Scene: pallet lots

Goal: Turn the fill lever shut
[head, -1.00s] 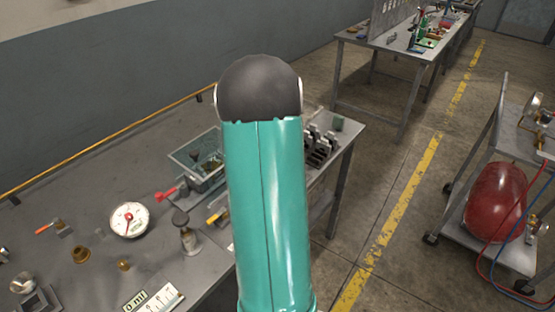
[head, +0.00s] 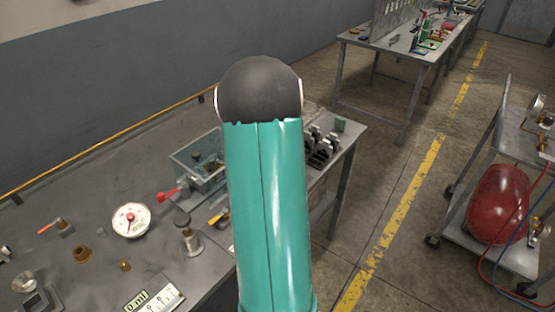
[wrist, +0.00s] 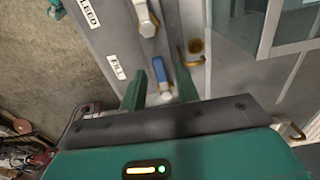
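In the wrist view, a panel carries a white FILL label (wrist: 116,66). Beside it is a lever with a blue handle (wrist: 159,69), which I take to be the fill lever. My gripper (wrist: 160,88) is open, with one green finger on each side below the blue handle. A pale part shows between the fingers; I cannot tell whether they touch it or the lever. A BLEED label (wrist: 89,11) and a pale lever (wrist: 147,19) sit further up the panel. The head view shows my teal arm but hides the gripper and lever.
In the head view, a bench (head: 85,190) at left holds a dial gauge (head: 131,220), a clear bin (head: 199,160) and fittings. A cart with a red tank (head: 497,207) stands right. Floor with a yellow line (head: 405,205) is open between.

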